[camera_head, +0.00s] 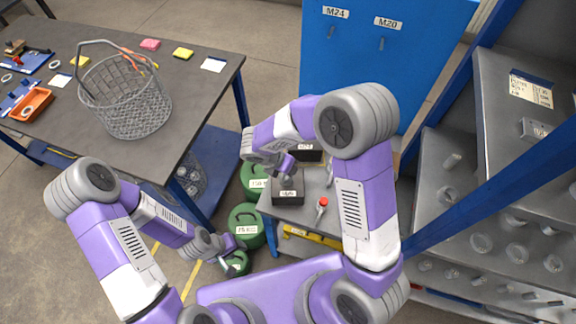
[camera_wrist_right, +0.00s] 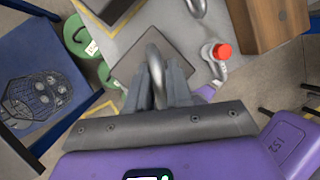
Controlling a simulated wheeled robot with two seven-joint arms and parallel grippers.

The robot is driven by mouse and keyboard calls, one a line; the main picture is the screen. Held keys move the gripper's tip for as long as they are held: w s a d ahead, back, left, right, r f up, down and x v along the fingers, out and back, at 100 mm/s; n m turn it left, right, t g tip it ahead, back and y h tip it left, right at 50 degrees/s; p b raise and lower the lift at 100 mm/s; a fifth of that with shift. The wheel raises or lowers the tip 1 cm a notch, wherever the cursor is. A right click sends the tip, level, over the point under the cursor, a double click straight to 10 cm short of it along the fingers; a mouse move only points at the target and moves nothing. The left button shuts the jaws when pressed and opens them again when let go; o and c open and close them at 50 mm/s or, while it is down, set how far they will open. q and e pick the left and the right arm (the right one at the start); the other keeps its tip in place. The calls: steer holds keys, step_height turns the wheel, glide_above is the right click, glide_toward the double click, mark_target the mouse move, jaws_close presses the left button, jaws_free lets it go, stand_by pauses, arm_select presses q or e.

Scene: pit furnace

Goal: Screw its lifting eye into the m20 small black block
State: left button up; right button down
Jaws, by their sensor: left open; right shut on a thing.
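The small black block (camera_head: 288,191) with a white label sits on the small grey table (camera_head: 307,212); its label is too small to read surely. My right gripper (camera_head: 287,172) is above the block, pointing down. In the right wrist view the right gripper (camera_wrist_right: 160,92) is shut on a grey metal lifting eye (camera_wrist_right: 154,62), whose ring stands up between the fingers. The block's top (camera_wrist_right: 126,72) shows behind them. The fingers hide the eye's lower end, so I cannot tell whether it is in the block. My left gripper (camera_head: 236,248) is open and empty, low beside the green weights.
A second dark block (camera_head: 308,152) and a red-pinned shackle (camera_head: 321,206) are on the small table. Green weights (camera_head: 243,220) stand on the floor. A wire basket (camera_head: 125,98) is on the left table. A blue panel (camera_head: 385,65) bears M24 and M20 labels. Grey shelving (camera_head: 490,215) stands right.

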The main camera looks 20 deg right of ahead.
steer(key=shift+w+m+g, duration=0.1)
steer(key=shift+m+g, duration=0.4)
steer(key=shift+m, duration=0.7)
steer(key=shift+r+m+g+p, duration=0.1)
steer(key=shift+m+g+p, duration=0.4)
steer(key=shift+m, duration=0.7)
steer(key=shift+m+g, duration=0.3)
steer(key=shift+m, duration=0.2)
steer(key=m+g, duration=0.1)
steer(key=m, duration=0.2)
steer(key=shift+m+y, duration=0.3)
steer(key=shift+m+g+p, duration=0.35)
steer(key=shift+m+g, duration=0.05)
steer(key=shift+m, duration=0.3)
steer(key=c, duration=0.9)
jaws_free()
steer(key=shift+c, duration=0.2)
